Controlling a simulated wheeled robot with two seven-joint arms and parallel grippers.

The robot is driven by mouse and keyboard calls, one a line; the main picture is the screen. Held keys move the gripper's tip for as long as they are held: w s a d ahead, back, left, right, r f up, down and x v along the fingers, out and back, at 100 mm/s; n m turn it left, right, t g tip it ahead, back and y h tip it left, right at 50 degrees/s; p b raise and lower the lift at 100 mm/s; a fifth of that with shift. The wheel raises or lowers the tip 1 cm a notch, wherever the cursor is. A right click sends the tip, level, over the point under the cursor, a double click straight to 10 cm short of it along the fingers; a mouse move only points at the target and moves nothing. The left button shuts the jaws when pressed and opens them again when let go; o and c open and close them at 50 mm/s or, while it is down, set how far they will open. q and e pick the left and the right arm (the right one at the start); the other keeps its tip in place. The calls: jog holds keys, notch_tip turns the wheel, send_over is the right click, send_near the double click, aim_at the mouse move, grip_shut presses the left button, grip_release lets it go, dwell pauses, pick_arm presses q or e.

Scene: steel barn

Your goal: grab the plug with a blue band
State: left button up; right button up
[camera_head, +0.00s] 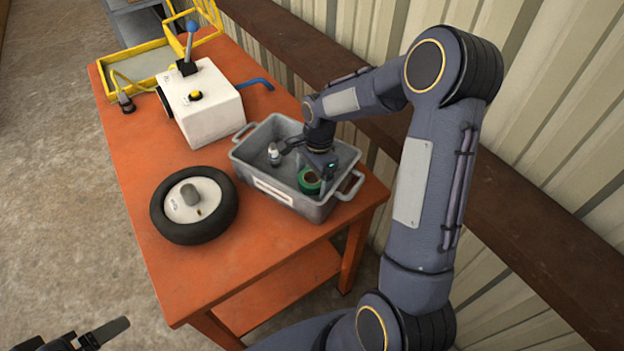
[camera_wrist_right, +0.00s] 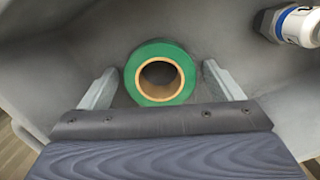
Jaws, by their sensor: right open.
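In the right wrist view the plug (camera_wrist_right: 297,25) is at the upper right, partly cut off by the frame edge. My right gripper (camera_wrist_right: 165,85) is open and reaches down into the bin. A green tape roll (camera_wrist_right: 160,73) lies between and just beyond its fingers, and it also shows in the head view (camera_head: 309,181). The plug is outside the fingers, to one side. My left gripper (camera_head: 92,336) shows only partly at the bottom left, away from the table.
The grey bin (camera_head: 240,155) has raised walls around the gripper. On the orange table (camera_head: 160,265) are a black-tyred wheel (camera_head: 158,222), a white box with a blue-knobbed lever (camera_head: 212,108) and a yellow-framed tray (camera_head: 112,90). A ribbed metal wall (camera_head: 560,120) stands behind.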

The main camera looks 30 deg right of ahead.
jog(key=c, duration=1.1)
jog(key=shift+r, duration=0.15)
